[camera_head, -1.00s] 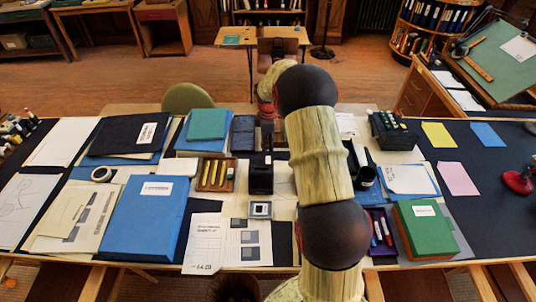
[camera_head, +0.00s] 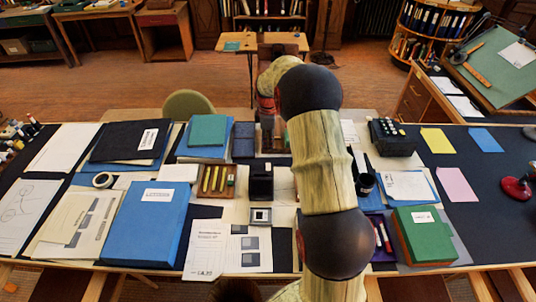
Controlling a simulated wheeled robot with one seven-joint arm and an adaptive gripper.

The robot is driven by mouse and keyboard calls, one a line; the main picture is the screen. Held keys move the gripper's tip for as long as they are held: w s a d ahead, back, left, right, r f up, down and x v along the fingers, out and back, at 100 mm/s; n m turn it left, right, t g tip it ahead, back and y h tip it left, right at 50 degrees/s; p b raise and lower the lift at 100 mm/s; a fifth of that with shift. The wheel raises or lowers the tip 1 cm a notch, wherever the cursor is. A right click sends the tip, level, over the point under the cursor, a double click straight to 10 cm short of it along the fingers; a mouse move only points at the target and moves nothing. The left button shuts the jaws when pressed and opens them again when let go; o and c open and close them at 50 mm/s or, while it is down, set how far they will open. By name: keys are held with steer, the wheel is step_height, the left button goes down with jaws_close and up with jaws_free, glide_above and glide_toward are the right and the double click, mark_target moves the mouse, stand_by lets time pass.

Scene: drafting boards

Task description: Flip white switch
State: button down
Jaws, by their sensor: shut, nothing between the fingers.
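A small square switch plate with a whitish frame and dark centre (camera_head: 260,216) lies on the near middle of the table, in front of a black box-like holder. It is too small to tell which way the switch is set. My arm reaches out over the table, right of the switch plate. My gripper (camera_head: 267,126) is a small dark shape at the arm's far end, beyond the black holder and apart from the switch plate. It is shut and empty. Its fingertips are hard to make out.
The black holder (camera_head: 261,181) stands between my gripper and the switch plate. A wooden pen tray (camera_head: 217,192) and a large blue box (camera_head: 150,222) lie to the left. A green box (camera_head: 424,235) stands on the right. Printed sheets (camera_head: 208,252) lie at the near edge.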

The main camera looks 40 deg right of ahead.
steer(key=r+p, duration=0.1)
steer(key=p, duration=0.2)
steer(key=s+r+p, duration=0.1)
steer(key=p, duration=0.3)
steer(key=s+a+r+p, duration=0.1)
steer(key=p, duration=0.2)
steer(key=shift+r+p, duration=0.1)
steer(key=shift+p, duration=0.25)
steer(key=shift+p, duration=0.6)
steer(key=shift+w+d+f+t+h+p, duration=0.2)
steer(key=shift+w+d+f, duration=0.1)
steer(key=shift+w+f, duration=0.25)
steer(key=shift+w+d+f+t+h+p, duration=0.15)
steer(key=shift+w+d+f+t, duration=0.1)
steer(key=shift+w+f, duration=0.2)
